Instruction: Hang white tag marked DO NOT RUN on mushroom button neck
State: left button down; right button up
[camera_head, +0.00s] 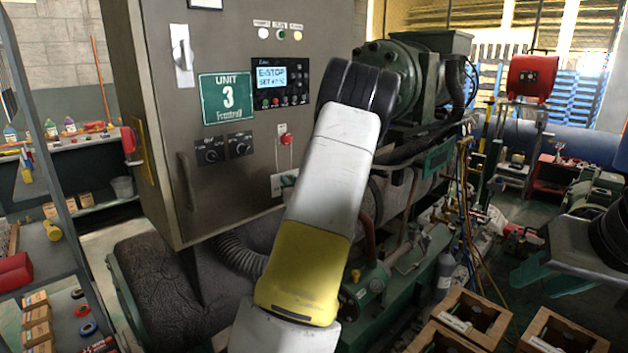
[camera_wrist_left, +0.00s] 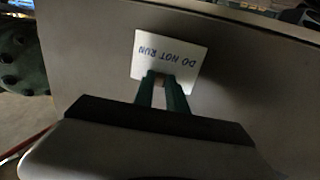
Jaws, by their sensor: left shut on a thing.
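The white tag (camera_wrist_left: 168,55) shows upside down in the left wrist view, with DO NOT RUN in blue letters. The green fingers of my left gripper (camera_wrist_left: 162,84) are shut on one edge of it, in front of the grey cabinet face. In the head view the tag (camera_head: 278,186) and the fingers (camera_head: 289,180) show just left of my arm, which hides the rest of the gripper. The red mushroom button (camera_head: 286,139) is on the cabinet, above the tag. I cannot tell whether any loop is around its neck.
The grey cabinet (camera_head: 215,140) carries a display (camera_head: 280,83), a green UNIT 3 plate (camera_head: 227,97), black knobs (camera_head: 241,145) and a long handle (camera_head: 187,182). Green machinery (camera_head: 400,75) stands right of it. Wooden crates (camera_head: 468,312) are at lower right, a shelf at left.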

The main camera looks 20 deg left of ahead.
pick_arm(q)
jog(key=c, duration=1.3)
grip_release()
jog(key=s+d+r+m+h, duration=0.1)
jog(key=s+d+r+h, duration=0.1)
jog(key=s+d+h, duration=0.45)
jog(key=s+d+r+m+g+h, duration=0.1)
jog(key=d+m+h, duration=0.15)
jog(key=d, duration=0.75)
jog(key=s+d+r+m+h, duration=0.1)
jog(key=s+d+r+h, duration=0.1)
jog(key=s+d+h, duration=0.45)
jog(key=s+d+r+m+g, duration=0.1)
jog(key=s, duration=0.5)
jog(key=s+d+m+g, duration=0.2)
jog(key=s, duration=0.5)
jog(key=s+d+r+m+g, duration=0.1)
jog(key=s+d+m, duration=0.1)
jog(key=s, duration=0.5)
jog(key=shift+s+d+r+m+g, duration=0.1)
jog(key=shift+s+r+m+g, duration=0.2)
jog(key=shift+g, duration=0.1)
